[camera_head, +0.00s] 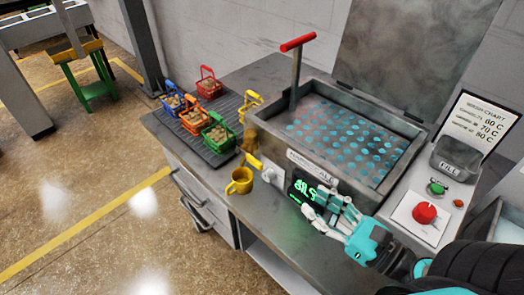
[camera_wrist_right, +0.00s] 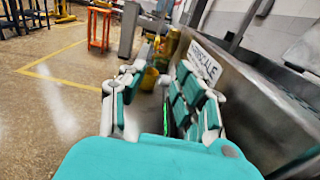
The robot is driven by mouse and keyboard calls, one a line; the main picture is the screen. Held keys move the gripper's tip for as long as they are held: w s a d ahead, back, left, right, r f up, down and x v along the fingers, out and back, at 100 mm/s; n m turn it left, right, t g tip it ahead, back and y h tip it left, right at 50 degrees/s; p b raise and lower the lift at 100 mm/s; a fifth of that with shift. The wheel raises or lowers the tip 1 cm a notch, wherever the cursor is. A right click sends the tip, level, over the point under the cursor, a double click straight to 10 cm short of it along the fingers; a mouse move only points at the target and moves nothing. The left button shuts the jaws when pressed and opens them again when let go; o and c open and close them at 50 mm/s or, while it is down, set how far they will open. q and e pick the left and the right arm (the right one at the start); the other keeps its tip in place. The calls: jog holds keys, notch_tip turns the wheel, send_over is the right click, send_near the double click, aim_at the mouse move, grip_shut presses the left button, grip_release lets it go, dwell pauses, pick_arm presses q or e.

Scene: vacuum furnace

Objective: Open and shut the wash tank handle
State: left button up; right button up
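The wash tank (camera_head: 400,127) is a grey metal basin with a perforated plate of teal holes inside. A lever with a red crossbar grip (camera_head: 297,43) stands upright at its back left corner; I take this as the wash tank handle. My right gripper (camera_head: 320,203) is in front of the tank, near its green-lit display (camera_head: 305,190), well apart from the red grip. In the right wrist view its fingers (camera_wrist_right: 160,80) are spread, with nothing held between them. The red grip cannot be made out in that view. My left gripper is not in view.
Red, orange, blue and green baskets sit on a dark ribbed mat (camera_head: 226,157) left of the tank. A yellow mug (camera_head: 240,181) stands near the counter's front edge. A red knob (camera_head: 425,212) and a wash chart (camera_head: 480,122) are at right. Open floor lies left.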

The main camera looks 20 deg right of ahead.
aim_at(262, 166)
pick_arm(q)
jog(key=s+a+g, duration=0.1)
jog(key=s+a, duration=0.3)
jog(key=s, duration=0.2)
pick_arm(e)
jog(key=p+x, duration=0.2)
jog(key=x, duration=0.3)
jog(key=p+x, duration=0.2)
jog(key=x, duration=0.3)
jog(key=p+x, duration=0.1)
jog(key=x, duration=0.5)
jog(key=shift+a+r+p, duration=0.1)
jog(key=shift+a+p, duration=0.2)
jog(key=shift+p, duration=0.1)
jog(key=shift+a, duration=0.1)
grip_shut()
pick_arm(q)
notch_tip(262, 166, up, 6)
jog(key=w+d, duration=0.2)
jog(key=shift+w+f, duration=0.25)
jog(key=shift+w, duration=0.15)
